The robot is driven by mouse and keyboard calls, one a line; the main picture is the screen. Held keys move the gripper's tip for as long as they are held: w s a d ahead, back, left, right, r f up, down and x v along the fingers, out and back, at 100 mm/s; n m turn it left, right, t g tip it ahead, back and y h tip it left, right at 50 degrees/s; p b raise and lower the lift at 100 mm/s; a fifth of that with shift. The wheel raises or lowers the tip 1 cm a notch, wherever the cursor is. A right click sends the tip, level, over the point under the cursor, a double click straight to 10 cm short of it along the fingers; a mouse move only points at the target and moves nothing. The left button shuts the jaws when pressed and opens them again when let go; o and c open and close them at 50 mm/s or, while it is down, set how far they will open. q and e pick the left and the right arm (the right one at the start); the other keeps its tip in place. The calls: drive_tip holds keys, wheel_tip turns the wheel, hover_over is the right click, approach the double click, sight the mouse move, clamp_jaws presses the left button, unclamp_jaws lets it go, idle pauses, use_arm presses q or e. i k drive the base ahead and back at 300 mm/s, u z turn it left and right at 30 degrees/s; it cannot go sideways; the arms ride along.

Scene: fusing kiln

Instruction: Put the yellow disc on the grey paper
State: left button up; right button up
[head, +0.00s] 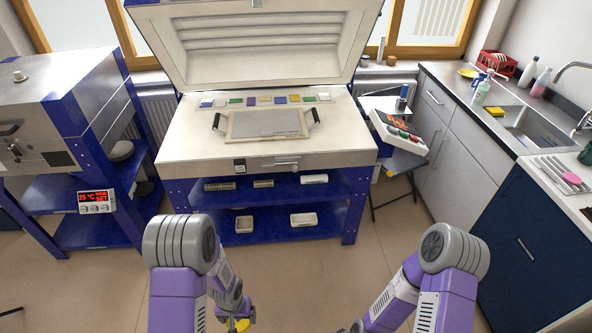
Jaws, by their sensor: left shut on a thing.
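A yellow disc (239,325) shows at the bottom edge, partly cut off by the frame. My left gripper (240,317) points down and is shut on it, low in front of the kiln and well apart from it. The grey paper (268,124) lies flat in a pale, shallow tray (233,136) with dark handles on the open kiln's bed. The bare grey surface shows nothing on it. My right arm comes in from the lower right, and its gripper is below the frame.
The kiln (190,140) has its lid (262,60) raised. A row of coloured glass pieces (251,101) lies behind the tray. A blue shelf stand with a smaller kiln (60,110) is left. Floor in front is clear.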

sight(266, 121)
drive_tip(key=z, duration=0.15)
drive_tip(key=i, duration=1.45)
drive_tip(key=z, duration=0.1)
